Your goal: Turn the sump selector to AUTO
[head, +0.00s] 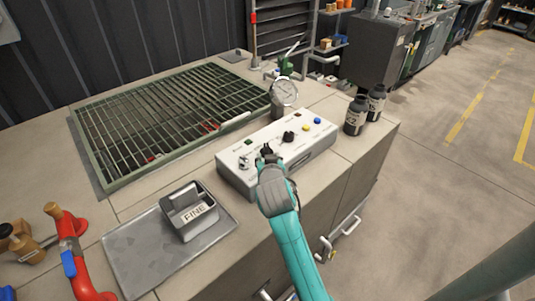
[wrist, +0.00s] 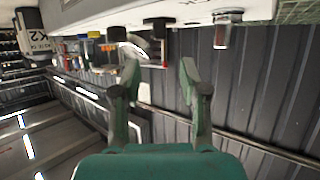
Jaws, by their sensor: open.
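A white control box (head: 275,158) stands on the bench in the head view. Its top has a silver switch (head: 243,163) at the left, a black knob (head: 288,137) right of the middle, and yellow and blue buttons. Another black knob (wrist: 155,22) shows in the wrist view, ahead of the gap between my fingers. My gripper (wrist: 158,65) is open and empty. In the head view my gripper (head: 266,155) is over the box's front middle and hides most of that knob. I cannot read which knob is the sump selector, nor its setting.
A pressure gauge (head: 285,92) stands behind the box, and dark bottles (head: 356,115) stand to its right. A grey metal box marked FINE (head: 190,212) sits on a tray at the left. A green grating (head: 150,125) covers the pit behind. The floor at right is clear.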

